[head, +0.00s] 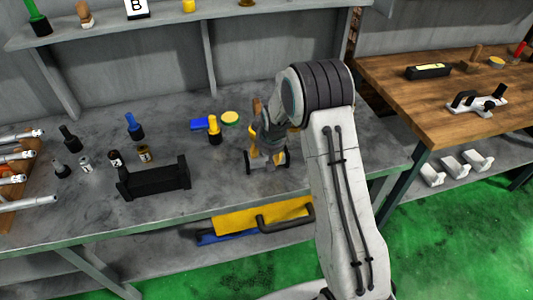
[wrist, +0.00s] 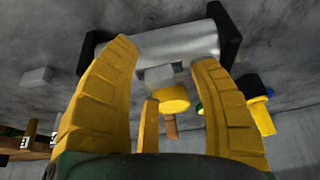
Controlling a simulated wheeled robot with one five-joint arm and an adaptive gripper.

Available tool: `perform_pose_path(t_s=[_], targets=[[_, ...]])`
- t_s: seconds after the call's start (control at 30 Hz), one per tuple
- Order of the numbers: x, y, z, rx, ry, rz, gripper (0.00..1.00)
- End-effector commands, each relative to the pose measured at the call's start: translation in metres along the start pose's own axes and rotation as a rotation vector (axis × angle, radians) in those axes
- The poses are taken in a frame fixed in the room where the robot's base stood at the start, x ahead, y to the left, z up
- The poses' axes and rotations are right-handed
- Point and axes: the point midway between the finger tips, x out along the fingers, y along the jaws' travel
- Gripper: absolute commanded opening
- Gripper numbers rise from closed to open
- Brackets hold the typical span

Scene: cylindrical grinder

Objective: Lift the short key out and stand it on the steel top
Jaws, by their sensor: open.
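My gripper (head: 266,150) hangs over the grey steel top (head: 215,185) near its right part. Its yellow fingers are apart in the wrist view (wrist: 165,54). Between them shows a thing with a round yellow part (wrist: 174,98), a grey block beyond it and a brown stem; nothing looks pinched. Further off is a grey cylinder-like piece between two black ends (wrist: 226,36). I cannot tell for sure which thing is the short key. The gripper hides part of what is under it in the head view.
A black cradle (head: 155,180) stands left of my gripper. A wooden bench (head: 420,110) stands right. Bare steel shows at the front.

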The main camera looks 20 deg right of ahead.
Motion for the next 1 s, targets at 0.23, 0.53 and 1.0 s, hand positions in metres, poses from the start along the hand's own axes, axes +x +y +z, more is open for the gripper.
perform_pose_path(t_s=[0.23,0.53,1.0], targets=[[0.0000,0.0001,0.0001,0.000,0.000,0.000,0.41],[-0.0001,0.0001,-0.0003,0.000,0.001,0.000,0.14],[0.0000,-0.0002,-0.0006,0.000,0.002,0.000,0.00]])
